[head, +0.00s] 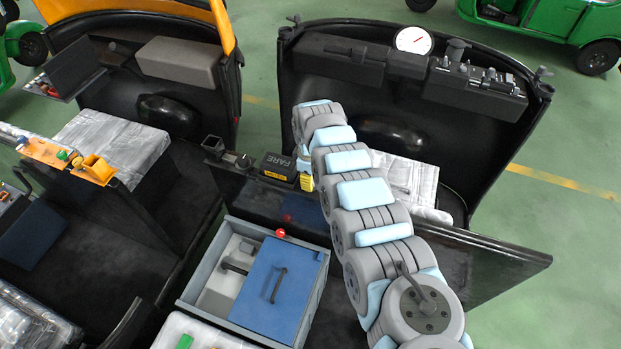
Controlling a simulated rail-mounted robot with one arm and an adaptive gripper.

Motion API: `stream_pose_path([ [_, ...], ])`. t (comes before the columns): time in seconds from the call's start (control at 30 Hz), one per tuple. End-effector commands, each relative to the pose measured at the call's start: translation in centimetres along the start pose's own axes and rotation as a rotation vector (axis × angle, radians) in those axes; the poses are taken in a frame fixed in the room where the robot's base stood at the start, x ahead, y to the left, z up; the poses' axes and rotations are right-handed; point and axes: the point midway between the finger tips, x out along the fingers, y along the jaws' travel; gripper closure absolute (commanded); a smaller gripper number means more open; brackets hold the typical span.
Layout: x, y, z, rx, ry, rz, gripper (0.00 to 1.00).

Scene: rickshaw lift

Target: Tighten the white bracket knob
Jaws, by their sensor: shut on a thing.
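My arm reaches from the lower right up and across the middle, then bends down at its far end. My gripper (305,178) is small at that end, right beside the black fare meter (279,166) marked FARE. The meter stands at the top edge of the dark partition panel. My gripper is shut at the meter's right side, on what I take to be the white bracket knob. The knob itself is hidden behind the gripper and wrist, and the fingertips are too small to make out clearly.
A grey drawer box (205,253) with a blue lid (279,290) and a red knob (281,233) stands below the partition (420,245). A round white gauge (413,40) sits on the right dashboard. A wrapped seat (115,140) is at left. Green floor lies open at right.

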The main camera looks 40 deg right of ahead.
Motion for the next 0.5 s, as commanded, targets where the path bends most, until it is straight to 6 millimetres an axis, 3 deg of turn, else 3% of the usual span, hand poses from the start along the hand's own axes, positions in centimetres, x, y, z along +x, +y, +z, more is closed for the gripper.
stream_pose_path([
  [0.27, -0.01, 0.01, -0.01, -0.010, 0.000, 0.001, 1.00],
  [0.3, -0.01, 0.01, -0.02, -0.010, 0.000, 0.001, 0.61],
  [0.4, 0.00, 0.01, -0.02, -0.009, 0.000, 0.001, 0.34],
  [0.5, 0.00, 0.02, -0.02, -0.009, 0.000, 0.001, 0.34],
])
